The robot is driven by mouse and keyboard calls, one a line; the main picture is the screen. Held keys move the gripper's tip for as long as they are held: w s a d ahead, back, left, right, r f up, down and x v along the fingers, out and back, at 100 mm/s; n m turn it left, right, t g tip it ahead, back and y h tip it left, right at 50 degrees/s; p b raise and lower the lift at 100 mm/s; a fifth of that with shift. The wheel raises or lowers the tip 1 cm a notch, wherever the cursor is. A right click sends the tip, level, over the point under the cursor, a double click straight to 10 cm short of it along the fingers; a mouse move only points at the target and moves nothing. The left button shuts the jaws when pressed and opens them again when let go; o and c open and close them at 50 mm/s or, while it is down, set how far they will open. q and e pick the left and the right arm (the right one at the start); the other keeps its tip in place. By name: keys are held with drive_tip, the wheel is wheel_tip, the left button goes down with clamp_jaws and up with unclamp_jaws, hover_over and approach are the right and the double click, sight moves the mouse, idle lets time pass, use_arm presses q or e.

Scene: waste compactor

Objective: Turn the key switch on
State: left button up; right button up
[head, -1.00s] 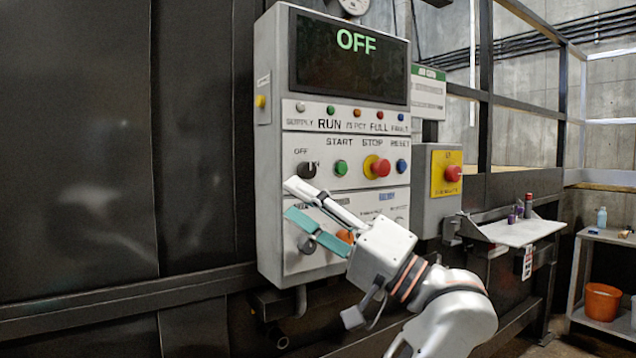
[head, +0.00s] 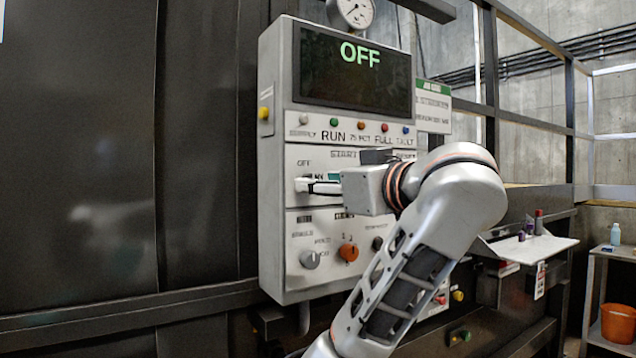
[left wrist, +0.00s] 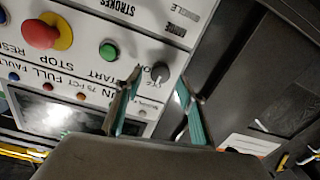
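The control panel (head: 295,130) is a grey box on the dark wall, with a display (head: 352,72) reading OFF in green. The key switch (left wrist: 160,72) is a small round dark knob beside the OFF label, seen upside down in the left wrist view. In the head view it is largely hidden by my left gripper (head: 312,185). In the left wrist view the two teal fingers of my left gripper (left wrist: 162,88) are spread apart, with the knob showing between their tips. I cannot tell whether they touch it. My right gripper is not in view.
The green start button (left wrist: 108,50) and red stop button (left wrist: 40,34) sit beside the switch. A shelf (head: 525,248) with small bottles stands to the right, and an orange bucket (head: 618,324) farther right.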

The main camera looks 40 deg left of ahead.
use_arm(q)
drive_tip(key=shift+x, duration=0.9)
drive_tip(key=shift+c, duration=0.5)
drive_tip(key=c, duration=1)
drive_tip(key=shift+c, duration=0.2)
